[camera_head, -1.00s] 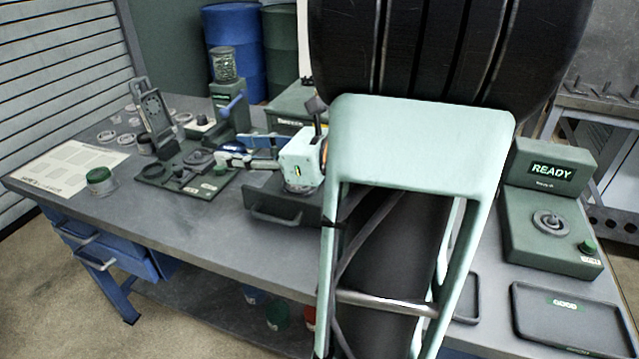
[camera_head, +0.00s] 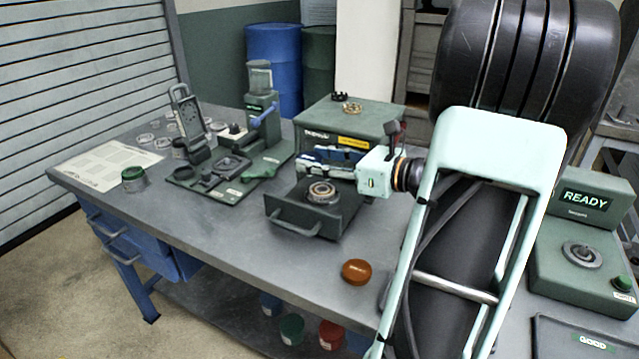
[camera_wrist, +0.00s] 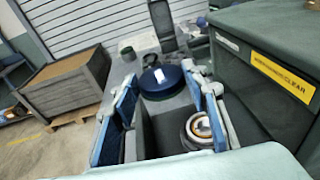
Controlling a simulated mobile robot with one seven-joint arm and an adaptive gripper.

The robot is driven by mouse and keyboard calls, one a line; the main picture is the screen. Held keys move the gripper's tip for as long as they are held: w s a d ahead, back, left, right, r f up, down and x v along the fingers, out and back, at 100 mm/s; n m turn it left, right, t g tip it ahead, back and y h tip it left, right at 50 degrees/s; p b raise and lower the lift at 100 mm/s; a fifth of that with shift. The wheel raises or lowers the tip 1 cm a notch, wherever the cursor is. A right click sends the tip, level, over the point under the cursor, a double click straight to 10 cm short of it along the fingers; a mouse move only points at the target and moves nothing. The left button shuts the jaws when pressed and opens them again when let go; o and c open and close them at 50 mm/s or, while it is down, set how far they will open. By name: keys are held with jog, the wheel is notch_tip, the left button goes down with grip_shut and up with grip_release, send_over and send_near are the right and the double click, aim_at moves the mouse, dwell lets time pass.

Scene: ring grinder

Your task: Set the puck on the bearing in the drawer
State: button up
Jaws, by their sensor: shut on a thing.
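My gripper (camera_head: 308,157) is over the back of the open drawer (camera_head: 290,212), in front of the green box. In the wrist view its blue-padded fingers (camera_wrist: 162,80) are shut on the dark blue round puck (camera_wrist: 160,86), which sits between the tips. In the head view the puck is mostly hidden by the fingers. The bearing (camera_head: 322,193), a metal ring, lies in the drawer below and in front of the gripper. It also shows in the wrist view (camera_wrist: 199,128), beside the right finger. The puck is apart from the bearing.
The green box (camera_head: 345,118) stands just behind the gripper, with small rings on top. A fixture board (camera_head: 215,190) with a press is at left. An orange-brown disc (camera_head: 356,271) lies on the bench at front. A READY station (camera_head: 580,250) stands at right.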

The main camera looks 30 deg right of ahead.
aim_at(331, 192)
jog(key=d+f, duration=0.1)
jog(key=f, duration=0.1)
jog(key=w+d+f, duration=0.1)
jog(key=d+f, duration=0.1)
jog(key=d+f+b, duration=0.1)
jog(key=f, duration=0.1)
jog(key=shift+w+d+f, duration=0.1)
jog(key=shift+w+d, duration=0.15)
jog(key=shift+w, duration=0.05)
jog(key=shift+f, duration=1.3)
jog(key=shift+f+b, duration=0.1)
jog(key=shift+b, duration=0.2)
jog(key=o, duration=1.1)
jog(key=shift+f, duration=0.1)
jog(key=shift+r, duration=0.3)
jog(key=p+v, duration=0.1)
jog(key=v, duration=1.1)
jog(key=shift+s+f, duration=0.1)
jog(key=shift+f, duration=0.05)
